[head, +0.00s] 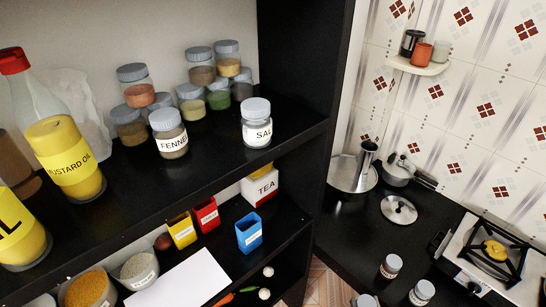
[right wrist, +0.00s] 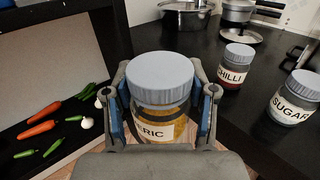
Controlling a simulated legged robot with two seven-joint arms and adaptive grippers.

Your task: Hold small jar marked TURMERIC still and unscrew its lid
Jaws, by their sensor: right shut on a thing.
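The small jar marked TURMERIC (right wrist: 158,122) shows in the right wrist view, with yellow-brown contents and only the end of its label, "ERIC", readable. Its grey lid (right wrist: 160,77) sits on top of it. My right gripper (right wrist: 160,103) is shut on the jar, with one finger on each side of its body below the lid. The jar is upright in that view. In the head view, a grey lid at the bottom edge (head: 365,300) seems to be this jar's. My left gripper is in neither view.
A CHILLI jar (right wrist: 235,68) and a SUGAR jar (right wrist: 294,97) stand on the black counter (right wrist: 190,45) right of the held jar. Carrots (right wrist: 42,128) and green chillies lie on a shelf to the left. The black shelf unit (head: 330,120) stands left of the stove (head: 490,255).

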